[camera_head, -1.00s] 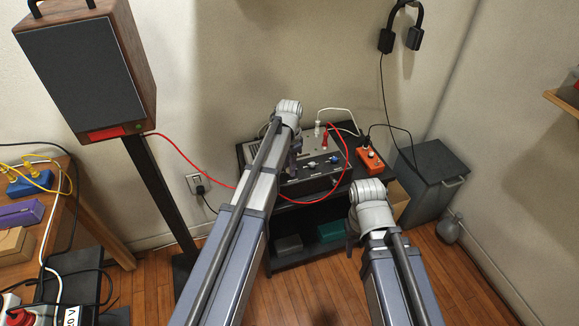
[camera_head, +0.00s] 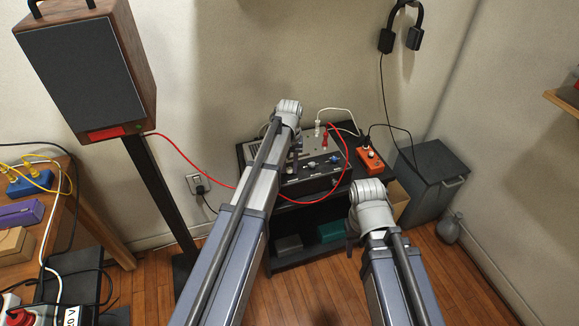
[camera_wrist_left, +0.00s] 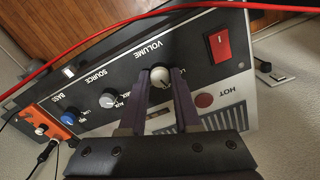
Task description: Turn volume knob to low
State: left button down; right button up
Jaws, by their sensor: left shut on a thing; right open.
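The volume knob (camera_wrist_left: 159,76) is pale and round, under the word VOLUME on the amplifier's dark front panel (camera_wrist_left: 125,65) in the left wrist view. My left gripper (camera_wrist_left: 160,80) is shut on it, one finger on each side. The knob's pointer is not clear.
A grey source knob (camera_wrist_left: 108,97), a blue bass knob (camera_wrist_left: 68,130) and a red switch (camera_wrist_left: 219,45) share the panel. A red cable (camera_head: 342,180) loops past the amplifier's right side. An orange box (camera_head: 369,160) stands to the right. A speaker (camera_head: 85,75) stands left.

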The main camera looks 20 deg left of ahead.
aim_at(289, 169)
pick_arm(q)
jog(key=n, duration=0.4)
jog(key=shift+n, duration=2.2)
jog(key=c, duration=0.6)
grip_release()
jog(key=shift+r, duration=0.1)
notch_tip(289, 169, up, 8)
jog(key=p, duration=0.8)
jog(key=shift+f, duration=0.2)
